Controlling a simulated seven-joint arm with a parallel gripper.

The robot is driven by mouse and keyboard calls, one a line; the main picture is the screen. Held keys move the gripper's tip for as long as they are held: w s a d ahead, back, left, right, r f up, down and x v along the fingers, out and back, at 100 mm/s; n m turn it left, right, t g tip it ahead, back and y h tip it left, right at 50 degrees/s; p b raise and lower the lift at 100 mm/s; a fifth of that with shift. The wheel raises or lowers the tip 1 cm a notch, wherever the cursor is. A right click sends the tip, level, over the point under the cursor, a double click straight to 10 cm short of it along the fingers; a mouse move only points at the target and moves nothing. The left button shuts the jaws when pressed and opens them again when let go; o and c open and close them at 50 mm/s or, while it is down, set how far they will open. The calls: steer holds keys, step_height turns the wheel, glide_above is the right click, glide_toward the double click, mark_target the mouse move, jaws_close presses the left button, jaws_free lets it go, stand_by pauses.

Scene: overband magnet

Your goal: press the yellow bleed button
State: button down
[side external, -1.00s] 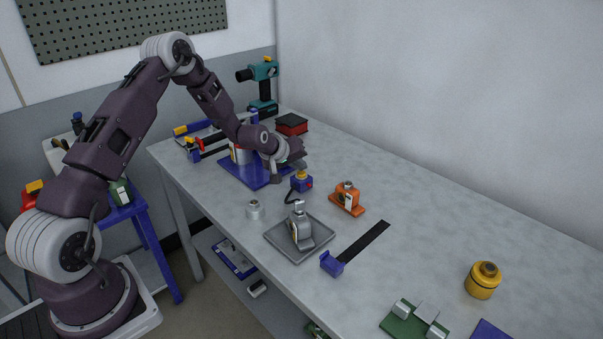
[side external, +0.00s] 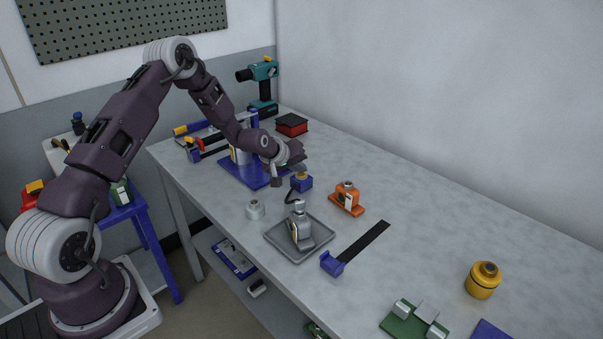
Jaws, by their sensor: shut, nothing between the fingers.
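A blue stand (side external: 240,172) is behind my wrist. An orange device (side external: 347,196) stands to the right of the box.

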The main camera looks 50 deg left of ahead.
mark_target(300, 176)
steer(key=shift+r, duration=0.9)
steer(key=shift+r, duration=0.1)
steer(key=shift+r, duration=2.45)
